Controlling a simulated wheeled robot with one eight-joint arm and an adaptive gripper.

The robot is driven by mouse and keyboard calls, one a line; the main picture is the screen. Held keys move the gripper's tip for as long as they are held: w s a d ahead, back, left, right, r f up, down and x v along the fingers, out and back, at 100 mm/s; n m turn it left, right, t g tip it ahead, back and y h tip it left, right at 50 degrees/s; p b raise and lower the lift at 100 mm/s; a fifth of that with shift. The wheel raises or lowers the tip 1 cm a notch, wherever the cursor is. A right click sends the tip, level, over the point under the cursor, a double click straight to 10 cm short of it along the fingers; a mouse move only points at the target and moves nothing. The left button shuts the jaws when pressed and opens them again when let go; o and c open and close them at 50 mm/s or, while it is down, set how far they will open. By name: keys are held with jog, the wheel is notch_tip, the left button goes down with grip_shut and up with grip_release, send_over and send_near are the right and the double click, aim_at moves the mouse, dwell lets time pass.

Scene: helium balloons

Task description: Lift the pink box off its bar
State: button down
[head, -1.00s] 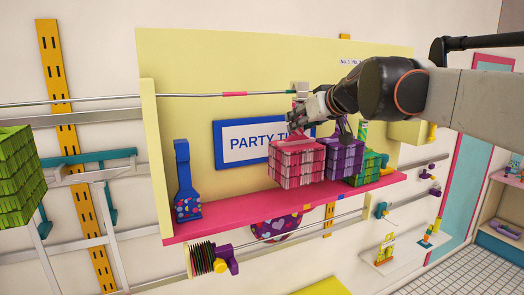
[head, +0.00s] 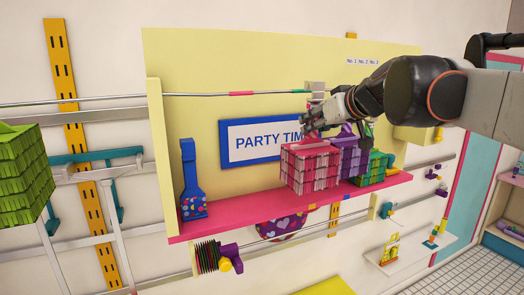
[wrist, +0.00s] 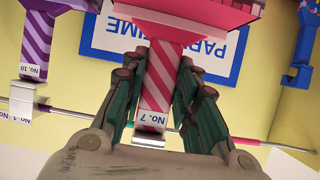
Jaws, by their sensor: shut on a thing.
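The pink box (head: 310,166) is a fringed cube with a red-and-pink striped stem. It hangs in front of the yellow board, at the left of a purple box (head: 350,158). My gripper (head: 310,122) is at its top from the right. The metal bar (head: 200,95) runs across the board, and in the wrist view the bar (wrist: 235,138) passes behind my gripper. I cannot tell whether the stem's top touches it.
A pink shelf (head: 240,222) runs below the boxes, with a blue bottle shape (head: 190,185) at its left end. A green box (head: 372,170) is at the right of the purple one. A "PARTY TIME" sign (head: 250,142) is behind. A bright green box (head: 22,175) hangs at far left.

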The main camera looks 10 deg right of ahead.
aim_at(321, 152)
jog(key=shift+s+d, duration=0.3)
jog(key=shift+s, duration=0.6)
jog(key=shift+s+d, duration=0.25)
jog(key=shift+s, duration=0.6)
jog(key=shift+w, duration=0.15)
